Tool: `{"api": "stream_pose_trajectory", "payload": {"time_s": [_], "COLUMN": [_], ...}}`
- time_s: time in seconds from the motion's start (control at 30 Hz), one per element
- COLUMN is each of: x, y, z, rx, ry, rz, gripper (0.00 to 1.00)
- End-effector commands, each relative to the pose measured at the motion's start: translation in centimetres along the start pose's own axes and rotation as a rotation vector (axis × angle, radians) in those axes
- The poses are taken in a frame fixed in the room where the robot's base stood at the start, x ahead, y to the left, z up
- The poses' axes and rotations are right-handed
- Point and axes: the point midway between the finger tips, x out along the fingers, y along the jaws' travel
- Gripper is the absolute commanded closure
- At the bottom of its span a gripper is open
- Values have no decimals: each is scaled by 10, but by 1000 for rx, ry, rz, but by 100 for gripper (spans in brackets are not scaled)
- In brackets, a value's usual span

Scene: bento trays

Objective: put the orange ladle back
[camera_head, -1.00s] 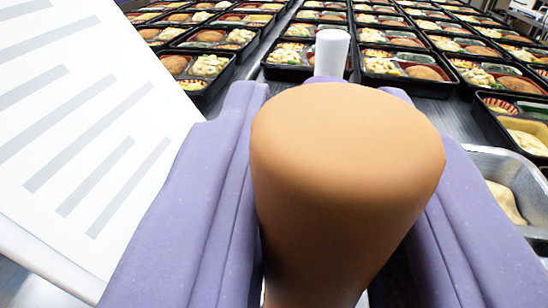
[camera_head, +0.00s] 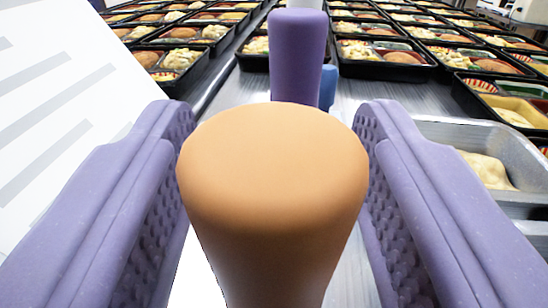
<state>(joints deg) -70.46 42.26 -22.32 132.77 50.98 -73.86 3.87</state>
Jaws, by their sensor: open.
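The orange ladle's handle end (camera_head: 274,175) stands upright in the near middle of the view, large and close to the camera. Its lower part runs out of the picture at the bottom, so the ladle's bowl is hidden. My gripper (camera_head: 275,150) is open, with one purple padded finger on each side of the handle. The textured inner faces of both fingers show, and a gap is visible between the handle and each finger.
Behind the handle stand a purple handle (camera_head: 297,60), a blue one (camera_head: 327,88) and a white one (camera_head: 305,4). A metal pan (camera_head: 440,135) with pale food is at right. A white striped board (camera_head: 60,110) is at left. Rows of black bento trays (camera_head: 385,72) fill the back.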

Motion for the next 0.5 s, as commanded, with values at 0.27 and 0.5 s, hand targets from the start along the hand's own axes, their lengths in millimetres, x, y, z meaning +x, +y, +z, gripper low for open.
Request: {"api": "stream_pose_trajectory", "payload": {"time_s": [0.27, 0.5], "x": [-37, -92], "y": [-1, 0], "z": [-4, -4], "rx": [-3, -3], "ry": [-3, -2], "rz": [-4, -3], "gripper": [46, 46]}}
